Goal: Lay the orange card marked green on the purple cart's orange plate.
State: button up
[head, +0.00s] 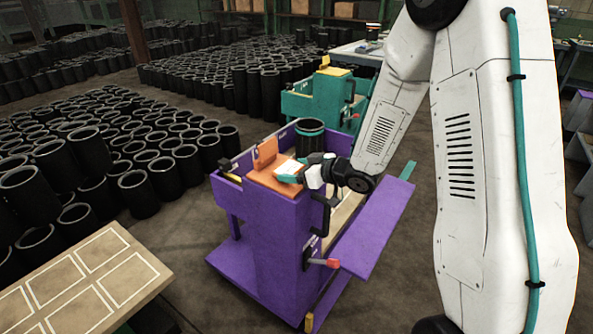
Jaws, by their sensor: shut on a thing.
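The purple cart (262,232) stands in the middle of the head view. Its orange plate (262,181) is on top at the near left, with an upright orange piece (265,153) at its back edge. My gripper (290,176) is over the right part of the plate, very low, with its teal fingertips pointing left. It is shut on the orange card, which I can hardly tell apart from the plate at this size. I cannot make out its green mark, nor whether the card touches the plate.
A black sleeve with a teal rim (309,136) stands on the cart behind my gripper. A purple side shelf (372,228) sticks out at the cart's right. A teal cart (326,98) stands behind. Many black sleeves cover the left floor. A wooden board with white outlines (85,280) is at front left.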

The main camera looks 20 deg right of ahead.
jog(key=shift+f, duration=0.35)
jog(key=o, duration=1)
jog(key=shift+r, duration=0.15)
